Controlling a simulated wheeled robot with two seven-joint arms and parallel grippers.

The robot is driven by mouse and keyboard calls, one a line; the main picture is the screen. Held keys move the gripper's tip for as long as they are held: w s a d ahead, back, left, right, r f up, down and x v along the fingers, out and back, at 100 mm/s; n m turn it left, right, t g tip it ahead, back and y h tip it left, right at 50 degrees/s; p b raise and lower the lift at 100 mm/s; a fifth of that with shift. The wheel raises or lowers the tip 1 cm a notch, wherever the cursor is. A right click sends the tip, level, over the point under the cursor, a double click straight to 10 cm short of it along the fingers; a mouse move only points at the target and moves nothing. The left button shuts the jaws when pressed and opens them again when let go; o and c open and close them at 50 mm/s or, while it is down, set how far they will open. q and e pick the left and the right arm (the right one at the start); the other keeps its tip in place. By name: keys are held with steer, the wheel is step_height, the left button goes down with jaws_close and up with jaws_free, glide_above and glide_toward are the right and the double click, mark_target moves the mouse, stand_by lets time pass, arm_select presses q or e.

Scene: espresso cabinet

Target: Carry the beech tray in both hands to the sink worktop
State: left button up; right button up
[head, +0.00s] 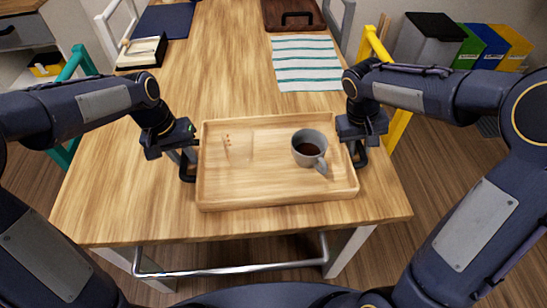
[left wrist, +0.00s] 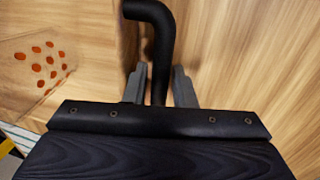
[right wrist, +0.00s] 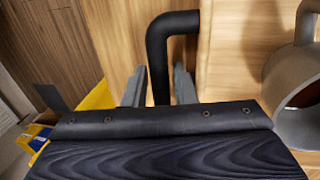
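The beech tray (head: 270,199) rests on the wooden table near its front edge. It carries a grey mug (head: 309,148) with dark liquid and a faint, hard-to-identify thing with reddish dots (head: 227,147). The mug also shows in the right wrist view (right wrist: 297,95). My left gripper (head: 190,158) is at the tray's left black handle (left wrist: 158,40), with a finger close on either side. My right gripper (head: 360,143) is likewise at the right black handle (right wrist: 157,50). Both grippers look shut on the handles. Parts of the handles are hidden by the grippers.
A striped cloth (head: 306,62), a dark brown case (head: 292,14) and an open notebook (head: 142,52) lie further back on the table (head: 220,70). A teal chair (head: 75,68) is at left, a yellow chair (head: 376,45) at right. Folders and a bin (head: 433,40) stand back right.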

arm_select(q)
steer(key=shift+f, duration=0.15)
arm_select(e)
steer(key=shift+f, duration=0.15)
arm_select(q)
steer(key=shift+c, duration=0.3)
arm_select(e)
steer(key=shift+c, duration=0.4)
arm_select(q)
jaws_close()
arm_select(e)
jaws_close()
arm_select(q)
steer(key=shift+r, duration=0.25)
arm_select(e)
steer(key=shift+r, duration=0.2)
